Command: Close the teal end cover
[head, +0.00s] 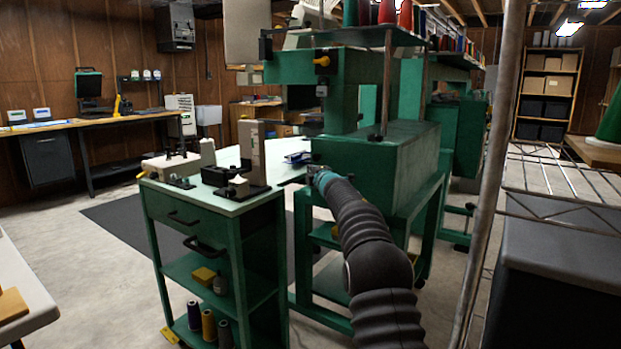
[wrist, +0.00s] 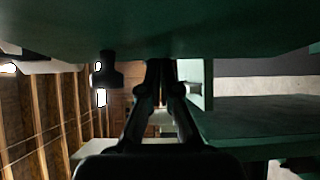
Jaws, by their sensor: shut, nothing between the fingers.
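My gripper (head: 306,160) is at the near left end of the lower body of the green sewing machine (head: 385,150), low beside it. In the wrist view my gripper (wrist: 161,65) has its two dark fingers together, with nothing between them. A dark green surface (wrist: 220,25) spans the top of that view, just beyond the fingers. A teal panel with a pale face (wrist: 208,85) stands just right of the fingertips. I cannot tell for sure which part is the teal end cover, or whether my fingers touch it; my wrist hides part of that machine end in the head view.
A green cart (head: 215,207) with clamps and a pale upright block on top stands left of my arm. A metal post (head: 487,190) and wire rack rise on the right, above a dark cabinet (head: 555,265). A workbench (head: 90,123) lines the far wall. Open floor lies at left.

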